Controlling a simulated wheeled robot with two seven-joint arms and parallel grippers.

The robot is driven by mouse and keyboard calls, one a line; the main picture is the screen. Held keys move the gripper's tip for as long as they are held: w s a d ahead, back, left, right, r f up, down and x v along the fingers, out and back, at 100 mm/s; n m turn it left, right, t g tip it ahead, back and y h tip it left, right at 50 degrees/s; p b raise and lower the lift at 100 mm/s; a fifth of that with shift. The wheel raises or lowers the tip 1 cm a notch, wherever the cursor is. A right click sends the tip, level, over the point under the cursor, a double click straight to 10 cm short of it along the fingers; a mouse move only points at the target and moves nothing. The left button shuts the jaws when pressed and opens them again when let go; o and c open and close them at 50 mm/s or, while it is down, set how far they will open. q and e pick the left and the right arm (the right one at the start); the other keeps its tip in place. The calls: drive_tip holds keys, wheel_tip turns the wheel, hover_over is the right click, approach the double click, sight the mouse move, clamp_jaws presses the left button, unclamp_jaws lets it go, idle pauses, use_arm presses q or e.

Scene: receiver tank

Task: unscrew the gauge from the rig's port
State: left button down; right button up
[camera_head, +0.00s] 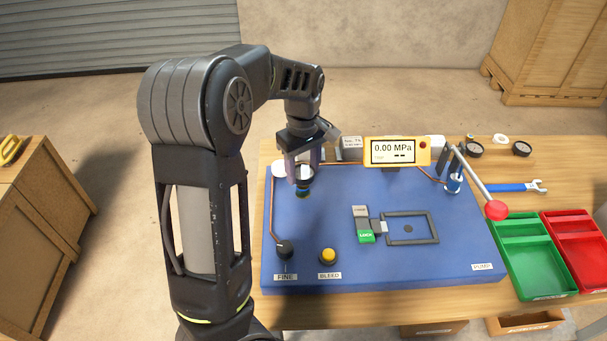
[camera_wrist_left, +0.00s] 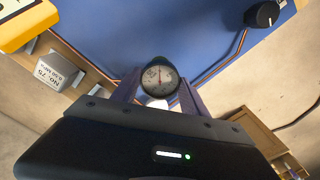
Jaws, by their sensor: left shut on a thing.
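The gauge has a round white dial with a needle in a dark rim, and it shows between my left fingers in the left wrist view (camera_wrist_left: 160,77). My left gripper (camera_head: 303,172) is shut on the gauge, above the back left of the blue rig (camera_head: 330,205). In the head view the gripper mostly hides the gauge, and a dark rim shows below the fingers. The port under the gauge is hard to see, so I cannot tell whether the thread is still engaged. My right gripper is not in view.
A yellow display (camera_head: 393,151) reading 0.00 MPa stands behind the rig. A red-knobbed lever (camera_head: 480,182) is at the right. A green tray (camera_head: 530,255) and a red tray (camera_head: 580,245) sit right of the rig. A blue wrench (camera_head: 515,187) and loose gauges lie at the back right.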

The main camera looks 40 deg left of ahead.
use_arm(q)
drive_tip(key=n, duration=1)
drive_tip(key=shift+n, duration=0.4)
drive_tip(key=n, duration=0.6)
drive_tip(key=shift+r+n, duration=0.1)
drive_tip(key=shift+n, duration=0.2)
drive_tip(key=shift+r+p, duration=1)
drive_tip(key=shift+p, duration=0.15)
wheel_tip(320, 180, up, 4)
drive_tip(key=p, duration=0.4)
drive_tip(key=shift+r+p, duration=0.1)
drive_tip(key=shift+p, duration=0.2)
